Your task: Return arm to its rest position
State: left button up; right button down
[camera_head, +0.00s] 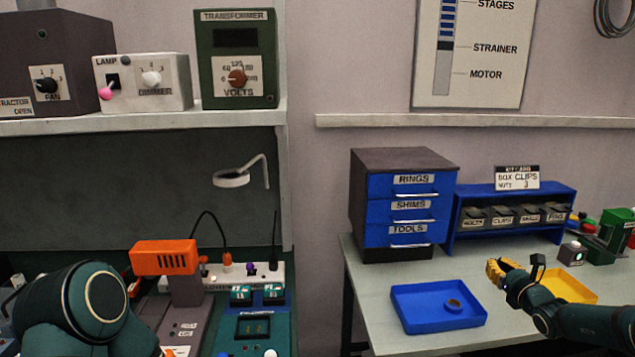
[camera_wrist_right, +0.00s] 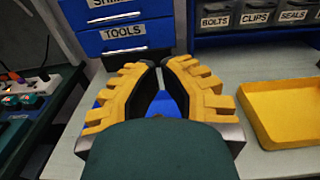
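My right gripper (camera_head: 497,268) is over the right worktable, between the blue tray and the yellow tray. In the right wrist view its yellow stepped fingers (camera_wrist_right: 160,70) converge, with the tips close together and only a thin gap between them. I see nothing held in them. My right arm comes in from the lower right. My left arm shows at the lower left, large and close to the camera; its gripper is out of view.
A blue drawer cabinet (camera_head: 404,206) and a bin rack (camera_head: 452,230) stand behind. An orange-topped device (camera_head: 165,258) is near my left arm.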

jog(key=s+a+f+n+g+y, duration=0.1)
jog(key=a+f+n+g, duration=0.1)
jog(key=a+f, duration=0.2)
jog(key=s+a+f+n+g+y, duration=0.1)
jog(key=a+f+n+g+y, duration=0.1)
jog(key=a+f, duration=0.3)
jog(key=s+a+f+n+g+y, duration=0.1)
jog(key=a+f+n+g, duration=0.2)
jog(key=a, duration=0.5)
jog(key=shift+s+a+f+n+y, duration=0.15)
jog(key=shift+s+f+n, duration=0.1)
jog(key=shift+f, duration=0.25)
jog(key=shift+s+a+f+n+y, duration=0.15)
jog(key=shift+f+n, duration=0.1)
jog(key=shift+f, duration=0.25)
jog(key=s+a+f+n+g+h, duration=0.1)
jog(key=s+a+f+n+g, duration=0.3)
jog(key=s+a+f+n, duration=0.4)
jog(key=s+a+f+n+g+h, duration=0.1)
jog(key=s+a+f+n+g, duration=0.4)
jog(key=s, duration=0.6)
jog(key=s+a+n, duration=0.3)
jog(key=s+n, duration=0.3)
jog(key=s+a+n, duration=0.3)
jog(key=s+n, duration=0.2)
jog(key=s, duration=0.2)
jog(key=shift+s+a+f+n+h, duration=0.3)
jog(key=shift+f+n, duration=0.1)
